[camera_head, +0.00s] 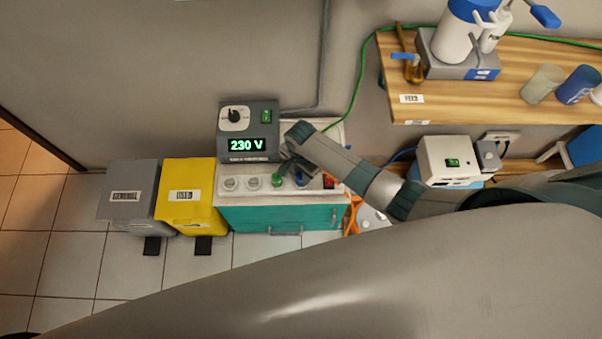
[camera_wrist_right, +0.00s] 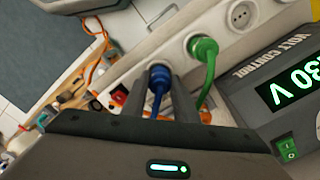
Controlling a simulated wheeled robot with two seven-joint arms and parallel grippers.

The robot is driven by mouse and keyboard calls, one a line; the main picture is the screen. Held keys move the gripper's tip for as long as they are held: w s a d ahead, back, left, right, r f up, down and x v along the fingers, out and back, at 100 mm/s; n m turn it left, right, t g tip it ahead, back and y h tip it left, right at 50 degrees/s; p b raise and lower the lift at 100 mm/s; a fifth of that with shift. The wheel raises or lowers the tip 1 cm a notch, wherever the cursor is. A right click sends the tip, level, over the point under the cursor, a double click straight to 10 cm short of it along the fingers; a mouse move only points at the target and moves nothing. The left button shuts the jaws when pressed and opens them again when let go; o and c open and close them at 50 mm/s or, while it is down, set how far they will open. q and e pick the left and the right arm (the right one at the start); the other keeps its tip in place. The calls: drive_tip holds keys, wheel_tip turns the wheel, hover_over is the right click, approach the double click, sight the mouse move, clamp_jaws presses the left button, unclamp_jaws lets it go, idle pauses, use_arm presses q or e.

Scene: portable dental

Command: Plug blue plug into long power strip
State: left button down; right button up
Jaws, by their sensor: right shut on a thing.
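The long power strip (camera_head: 254,187) is white with a row of round sockets and lies along the front of the teal cabinet's top. It also crosses the right wrist view (camera_wrist_right: 217,25). A green plug (camera_head: 278,181) sits in one socket. My right gripper (camera_head: 290,168) is shut on the blue plug (camera_wrist_right: 159,77), in line with the sockets beside the green plug (camera_wrist_right: 203,48). The blue plug shows partly in the head view (camera_head: 301,181). The fingers hide its socket side, so I cannot tell whether it is seated. My left gripper is not in view.
A grey voltage box (camera_head: 248,132) reading 230 V stands right behind the strip. Yellow (camera_head: 187,208) and grey (camera_head: 130,205) bins stand to the left. A wooden shelf (camera_head: 510,75) hangs at the upper right. Orange cable (camera_wrist_right: 95,68) lies near the strip's end.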

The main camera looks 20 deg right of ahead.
sight(301, 175)
drive_tip(key=shift+f, duration=0.45)
drive_tip(key=o, duration=1.1)
drive_tip(key=shift+o, duration=0.2)
wheel_tip(301, 175, up, 17)
drive_tip(key=shift+r, duration=0.2)
idle(0.4)
